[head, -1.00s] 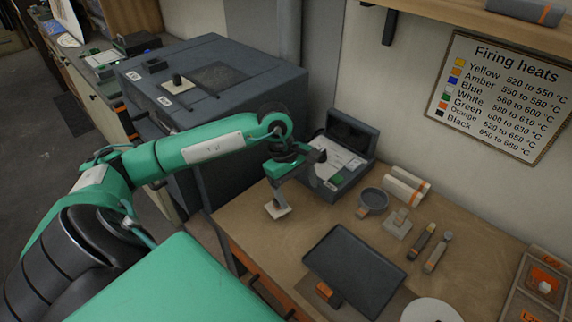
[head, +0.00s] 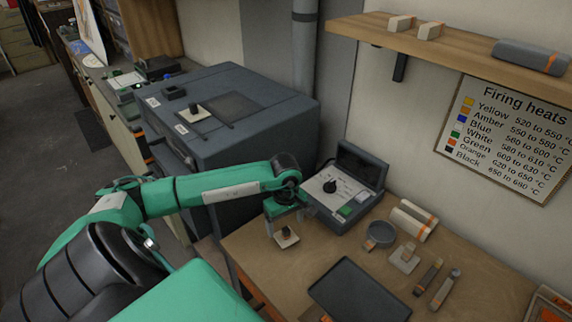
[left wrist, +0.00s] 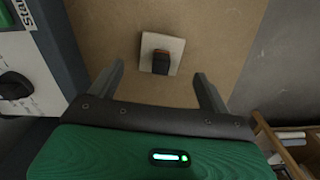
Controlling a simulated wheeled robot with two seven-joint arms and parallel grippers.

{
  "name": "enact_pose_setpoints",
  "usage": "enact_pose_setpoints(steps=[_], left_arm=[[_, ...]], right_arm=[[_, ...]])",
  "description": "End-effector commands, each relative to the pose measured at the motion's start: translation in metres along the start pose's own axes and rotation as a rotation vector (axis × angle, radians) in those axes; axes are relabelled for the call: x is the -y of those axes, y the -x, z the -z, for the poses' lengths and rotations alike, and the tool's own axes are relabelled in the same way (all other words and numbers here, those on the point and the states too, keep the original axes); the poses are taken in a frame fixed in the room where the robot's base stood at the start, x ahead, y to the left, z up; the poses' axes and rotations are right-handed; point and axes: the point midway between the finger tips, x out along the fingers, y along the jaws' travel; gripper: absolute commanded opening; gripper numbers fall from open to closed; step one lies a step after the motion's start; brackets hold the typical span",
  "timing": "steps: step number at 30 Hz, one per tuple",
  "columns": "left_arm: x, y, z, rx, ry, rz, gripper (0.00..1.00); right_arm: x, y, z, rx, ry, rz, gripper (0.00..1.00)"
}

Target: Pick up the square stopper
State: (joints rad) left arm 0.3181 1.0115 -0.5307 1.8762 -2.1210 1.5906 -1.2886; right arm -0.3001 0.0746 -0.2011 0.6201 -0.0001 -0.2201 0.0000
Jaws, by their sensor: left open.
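The square stopper (head: 287,238) is a pale square plate with a dark knob, lying on the left end of the brown workbench. In the left wrist view the stopper (left wrist: 162,54) lies ahead, between and just beyond the fingertips. My left gripper (head: 286,222) is open and empty, above the stopper and pointing down. In the left wrist view the fingers of my left gripper (left wrist: 160,72) are spread wide on either side of the knob, apart from it. A similar square piece with a dark knob (head: 196,111) sits on the kiln top. My right gripper is not in view.
A grey control box (head: 342,190) with a dial and open lid stands close behind the left gripper. The kiln (head: 250,85) is to the left. A grey bowl (head: 381,233), a small block (head: 404,258), tools and a dark tray (head: 358,292) lie to the right on the bench.

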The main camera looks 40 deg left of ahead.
Motion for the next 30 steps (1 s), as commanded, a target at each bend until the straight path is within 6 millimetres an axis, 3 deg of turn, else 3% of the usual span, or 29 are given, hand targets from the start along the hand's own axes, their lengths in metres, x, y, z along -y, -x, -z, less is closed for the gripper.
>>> enact_pose_setpoints(steps=[9, 20, 27, 30], left_arm=[[0.001, -0.035, -0.005, 0.004, 0.003, 0.004, 0.8], [0.0, -0.048, -0.004, 0.0, 0.0, 0.0, 0.8], [0.0, -0.048, -0.004, 0.0, 0.0, 0.001, 0.35], [0.0, -0.048, -0.004, 0.0, 0.0, 0.0, 0.3]], right_arm=[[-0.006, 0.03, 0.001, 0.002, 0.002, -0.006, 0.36], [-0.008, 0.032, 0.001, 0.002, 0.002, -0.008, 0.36], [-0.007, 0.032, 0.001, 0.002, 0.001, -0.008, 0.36], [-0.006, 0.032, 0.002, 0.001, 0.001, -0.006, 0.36]])
